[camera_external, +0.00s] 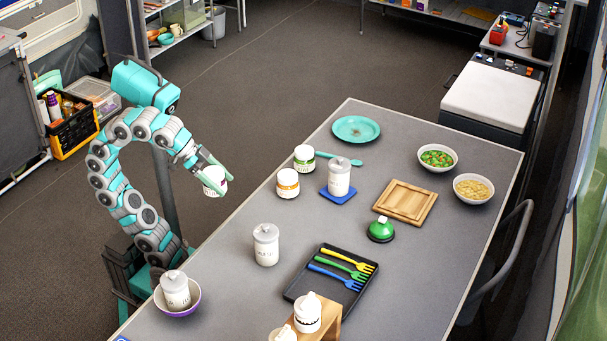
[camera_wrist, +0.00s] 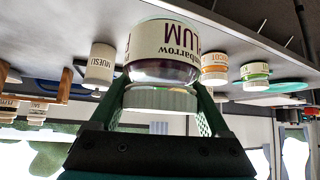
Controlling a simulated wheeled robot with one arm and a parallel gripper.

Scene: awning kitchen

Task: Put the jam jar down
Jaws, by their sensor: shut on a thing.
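My gripper (camera_external: 208,168) is shut on the jam jar (camera_external: 214,182), a white-labelled jar with a pale lid. In the wrist view the fingers (camera_wrist: 158,110) grip the jar (camera_wrist: 163,50) near its lid; its label reads PLUM, upside down in the picture. In the external view the jar hangs off the left long edge of the grey table (camera_external: 390,270), over the floor in the picture. Its exact height and gap to the table cannot be told.
A green-labelled jar (camera_external: 304,158) and an orange-labelled jar (camera_external: 288,184) stand near the left edge. Bare tabletop lies between the orange-labelled jar and the nearer canister.

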